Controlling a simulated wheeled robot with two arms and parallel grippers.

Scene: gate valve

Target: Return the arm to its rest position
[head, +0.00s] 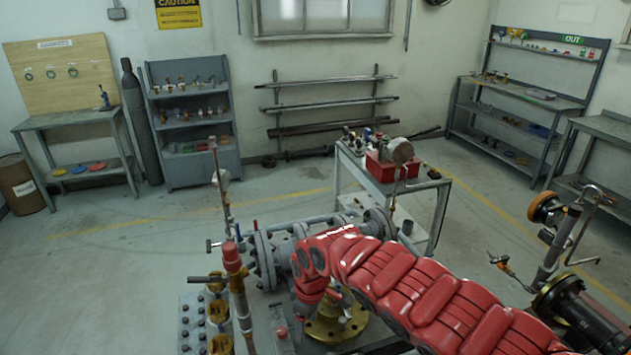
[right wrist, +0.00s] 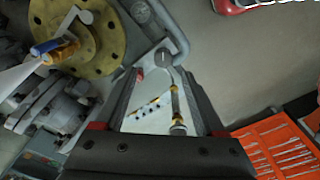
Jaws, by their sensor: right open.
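My right arm, in red segments, reaches in from the lower right of the head view and bends down over the grey flanged pipe assembly (head: 262,262). In the right wrist view my right gripper (right wrist: 162,82) is open, with its two dark fingers apart. A small metal piece with a yellowish band (right wrist: 177,105) shows in the gap between the fingers; it looks unheld, and I cannot tell its depth. A round brass flange (right wrist: 75,42) lies to the left of the fingers and also shows below my arm in the head view (head: 325,330). My left gripper is not in view.
An orange tray of tools (right wrist: 283,142) lies to the right of the gripper. A cart with a red box (head: 380,172) stands behind the pipes. Upright pipes with gauges (head: 222,180) rise left of my arm. Open floor (head: 120,250) lies at the left.

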